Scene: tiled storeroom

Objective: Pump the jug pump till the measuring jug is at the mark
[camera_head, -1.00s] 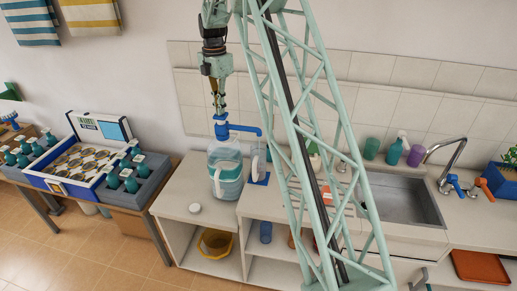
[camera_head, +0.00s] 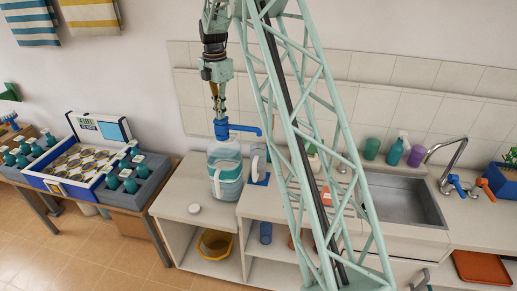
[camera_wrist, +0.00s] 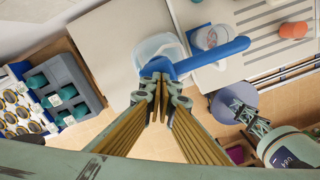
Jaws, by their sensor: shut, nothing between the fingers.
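The jug pump is a blue pump head with a long spout (camera_head: 222,129) on a large clear jug (camera_head: 225,172) with a white and teal lower part. It stands on the counter. My gripper (camera_head: 218,112) points down at the top of the pump head, its fingers shut and empty. In the wrist view my fingertips (camera_wrist: 160,80) are over the pump head, and the blue spout (camera_wrist: 215,54) runs right. A clear measuring jug (camera_head: 258,160) stands on a blue base (camera_head: 260,179) beneath the spout. Its level and mark cannot be read.
Right of my arm are a sink (camera_head: 405,202), a tap (camera_head: 447,158) and cups. A crate of bottles (camera_head: 125,180) stands on the left table.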

